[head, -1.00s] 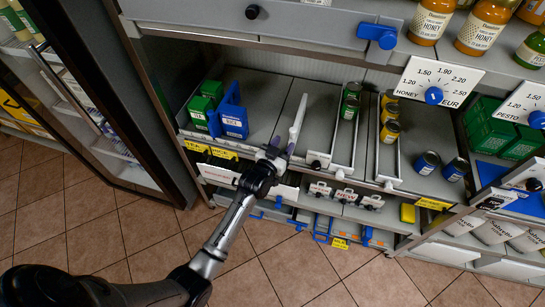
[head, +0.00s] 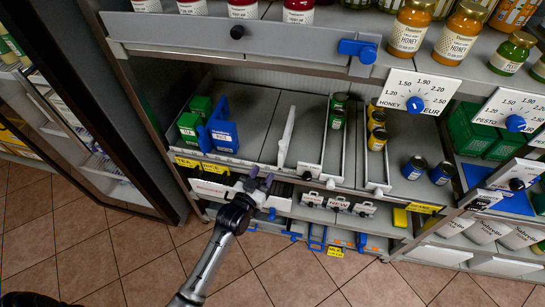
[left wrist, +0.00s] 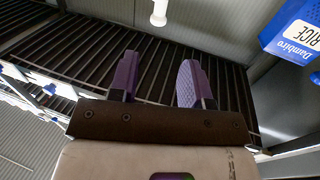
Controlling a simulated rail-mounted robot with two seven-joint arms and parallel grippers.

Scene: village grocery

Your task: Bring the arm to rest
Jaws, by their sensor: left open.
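My left gripper (head: 257,182) is in front of the shelf's front edge, low in the middle of the head view. Its two purple fingers stand apart, and they also show in the left wrist view (left wrist: 160,82) with nothing between them. My left arm comes up from the bottom of the head view. My right gripper is not in view.
The middle shelf (head: 250,110) holds green boxes (head: 189,128), a blue rice pack (head: 222,134), a white divider (head: 286,137) and several cans (head: 377,137). A price dial (head: 414,104) hangs at the upper right. A glass-doored cabinet (head: 75,140) stands left. Tiled floor (head: 120,235) lies clear below.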

